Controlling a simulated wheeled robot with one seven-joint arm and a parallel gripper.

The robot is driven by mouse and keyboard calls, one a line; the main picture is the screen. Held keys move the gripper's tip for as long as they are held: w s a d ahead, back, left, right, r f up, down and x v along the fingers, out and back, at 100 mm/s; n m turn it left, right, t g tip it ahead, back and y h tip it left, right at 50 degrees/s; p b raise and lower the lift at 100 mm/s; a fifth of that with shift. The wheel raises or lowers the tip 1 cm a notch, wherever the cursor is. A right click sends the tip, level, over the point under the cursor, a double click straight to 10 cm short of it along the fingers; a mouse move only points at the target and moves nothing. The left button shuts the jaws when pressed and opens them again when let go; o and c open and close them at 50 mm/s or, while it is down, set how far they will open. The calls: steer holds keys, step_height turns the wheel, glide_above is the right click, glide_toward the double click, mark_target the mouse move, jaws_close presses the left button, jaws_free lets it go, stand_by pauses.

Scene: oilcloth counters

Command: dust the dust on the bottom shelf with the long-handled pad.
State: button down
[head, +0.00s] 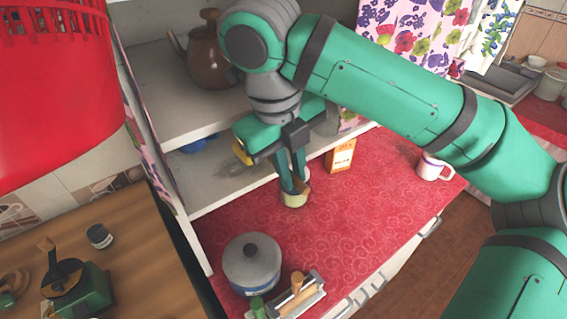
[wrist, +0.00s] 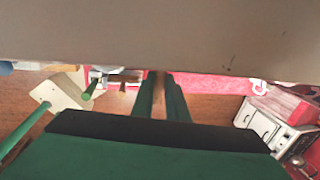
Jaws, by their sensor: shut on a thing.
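My gripper (head: 298,190) points down in the head view, its fingers closed on the brown wooden handle of the long-handled pad (wrist: 158,84). The handle shows between the fingers in the wrist view. A small pale, cup-like thing (head: 294,201) shows right at the fingertips; I cannot tell whether it is part of the tool or stands behind it. The bottom shelf (head: 205,196) of the white unit lies left of the gripper. Faint darker specks, perhaps the dust (head: 228,170), show on it. A broad beige surface (wrist: 160,40) covers the top of the wrist view; I cannot tell what it is.
A brown teapot (head: 208,68) stands on the shelf above. A blue thing (head: 200,145) lies farther back on the bottom shelf. An orange-white box (head: 341,155), a white mug (head: 434,167), a lidded pot (head: 251,265) and a tray (head: 297,300) stand on the red counter (head: 345,225).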

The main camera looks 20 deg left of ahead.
steer(key=s+d, duration=0.6)
steer(key=d, duration=0.2)
steer(key=shift+s+d, duration=0.4)
steer(key=shift+w, duration=0.1)
stand_by(0.4)
